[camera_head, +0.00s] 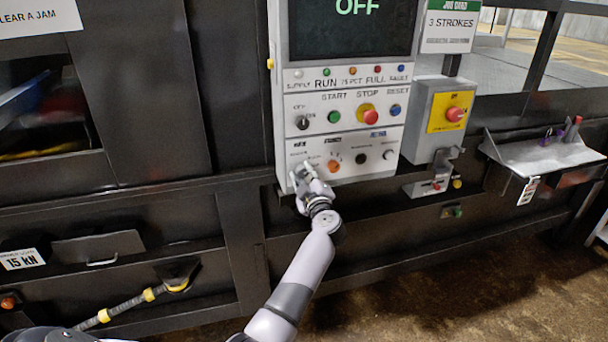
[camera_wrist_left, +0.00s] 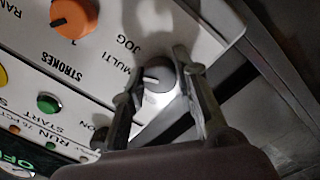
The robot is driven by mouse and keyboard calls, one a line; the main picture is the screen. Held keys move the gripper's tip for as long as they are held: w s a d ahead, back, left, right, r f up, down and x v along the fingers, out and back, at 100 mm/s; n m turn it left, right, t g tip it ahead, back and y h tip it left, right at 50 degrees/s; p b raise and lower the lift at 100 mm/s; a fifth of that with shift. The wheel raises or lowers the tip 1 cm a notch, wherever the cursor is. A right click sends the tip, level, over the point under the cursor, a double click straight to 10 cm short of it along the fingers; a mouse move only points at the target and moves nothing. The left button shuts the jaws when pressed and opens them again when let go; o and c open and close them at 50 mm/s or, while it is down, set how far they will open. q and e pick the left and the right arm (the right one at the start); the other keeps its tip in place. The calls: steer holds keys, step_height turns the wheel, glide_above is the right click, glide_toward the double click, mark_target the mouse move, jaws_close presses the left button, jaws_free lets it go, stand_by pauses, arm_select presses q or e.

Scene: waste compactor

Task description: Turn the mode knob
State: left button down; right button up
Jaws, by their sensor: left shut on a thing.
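The mode knob (camera_wrist_left: 157,76) is a round grey knob with a white mark, beside the labels "MULTI" and "JOG" on the white control panel (camera_head: 304,144). My left gripper (camera_head: 303,174) reaches the panel's lower left corner. In the left wrist view its two fingers (camera_wrist_left: 160,82) stand on either side of the knob, shut on it. The knob's white mark points left in that view. In the head view the gripper hides the knob. My right gripper is not in view.
An orange strokes knob (camera_head: 333,165) sits just right of the gripper. Above are a green start button (camera_head: 334,117) and a red stop button (camera_head: 370,117). The screen (camera_head: 352,28) reads "OFF". A red emergency button (camera_head: 455,114) is on a box to the right.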

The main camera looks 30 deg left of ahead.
arm_select(q)
steer(key=n, duration=0.3)
steer(key=shift+f, duration=0.15)
steer(key=n+b, duration=0.1)
steer(key=n, duration=0.2)
steer(key=shift+n, duration=0.3)
steer(key=n+b, duration=0.2)
steer(key=n, duration=0.2)
steer(key=shift+f, duration=0.1)
steer(key=shift+n+b, duration=0.75)
steer(key=shift+n, duration=0.55)
steer(key=shift+g, duration=0.3)
steer(key=c, duration=1.6)
jaws_free()
steer(key=shift+c, duration=0.2)
steer(key=o, duration=0.4)
steer(key=shift+r, duration=0.2)
